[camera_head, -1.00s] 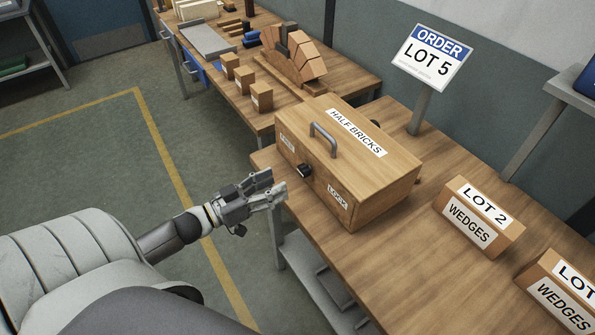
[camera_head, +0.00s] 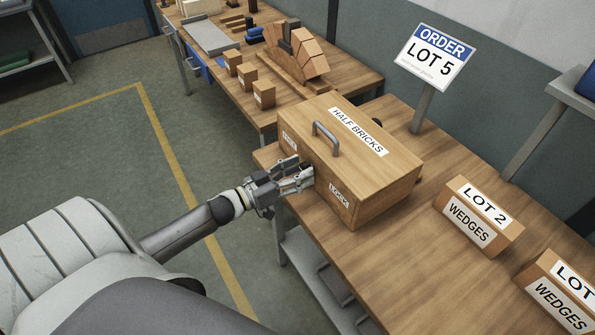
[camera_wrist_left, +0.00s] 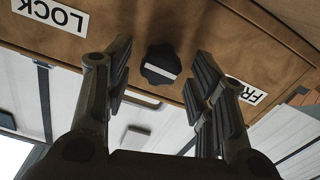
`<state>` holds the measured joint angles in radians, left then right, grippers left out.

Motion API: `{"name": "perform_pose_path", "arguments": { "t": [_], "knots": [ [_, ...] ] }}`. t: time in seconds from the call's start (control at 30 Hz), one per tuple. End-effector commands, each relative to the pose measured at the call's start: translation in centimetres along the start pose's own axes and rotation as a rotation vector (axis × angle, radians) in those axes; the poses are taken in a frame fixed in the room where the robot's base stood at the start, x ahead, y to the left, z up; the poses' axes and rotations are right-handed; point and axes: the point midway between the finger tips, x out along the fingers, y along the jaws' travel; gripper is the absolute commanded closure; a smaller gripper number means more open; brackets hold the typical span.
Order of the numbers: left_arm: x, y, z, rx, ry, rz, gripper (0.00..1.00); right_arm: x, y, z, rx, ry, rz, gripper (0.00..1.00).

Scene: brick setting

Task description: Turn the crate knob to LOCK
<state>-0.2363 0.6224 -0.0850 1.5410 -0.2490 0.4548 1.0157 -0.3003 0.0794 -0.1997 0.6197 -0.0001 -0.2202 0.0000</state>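The wooden crate (camera_head: 385,189) labelled HALF BRICKS stands on the table with a grey handle on its lid. Its front has a LOCK label (camera_head: 339,195) and, at the other end, a label partly hidden, reading "FR..." in the left wrist view (camera_wrist_left: 247,93). The black knob (camera_wrist_left: 160,64) with a pale bar sits between them in the left wrist view; the gripper hides it in the head view. My left gripper (camera_head: 305,174) is at the crate front. Its open fingers (camera_wrist_left: 160,82) stand either side of the knob, with gaps visible. My right gripper is not in view.
Two wedge boxes, LOT 2 (camera_head: 479,217) and another (camera_head: 560,290), stand on the table at the right. An ORDER LOT 5 sign (camera_head: 436,55) stands behind the crate. A second table at the back holds a brick arch (camera_head: 300,58) and small blocks (camera_head: 247,76).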

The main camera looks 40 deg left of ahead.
Motion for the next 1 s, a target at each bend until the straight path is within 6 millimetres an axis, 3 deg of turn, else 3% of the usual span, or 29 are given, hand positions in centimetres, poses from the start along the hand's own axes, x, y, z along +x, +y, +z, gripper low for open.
{"name": "perform_pose_path", "arguments": {
  "t": [0.03, 0.3, 0.67, 1.0],
  "knots": [
    [-0.01, 0.00, -0.01, 0.000, 0.000, 0.000, 0.60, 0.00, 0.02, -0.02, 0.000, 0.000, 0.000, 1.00],
    [-0.02, 0.00, -0.01, 0.000, 0.000, 0.000, 0.91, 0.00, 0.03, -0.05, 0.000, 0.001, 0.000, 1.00],
    [-0.03, 0.01, -0.03, 0.073, 0.001, 0.000, 0.91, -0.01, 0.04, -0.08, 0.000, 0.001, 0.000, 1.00],
    [-0.02, 0.06, -0.01, 0.337, 0.001, -0.001, 0.91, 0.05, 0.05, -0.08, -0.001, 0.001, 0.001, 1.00]
  ]
}}
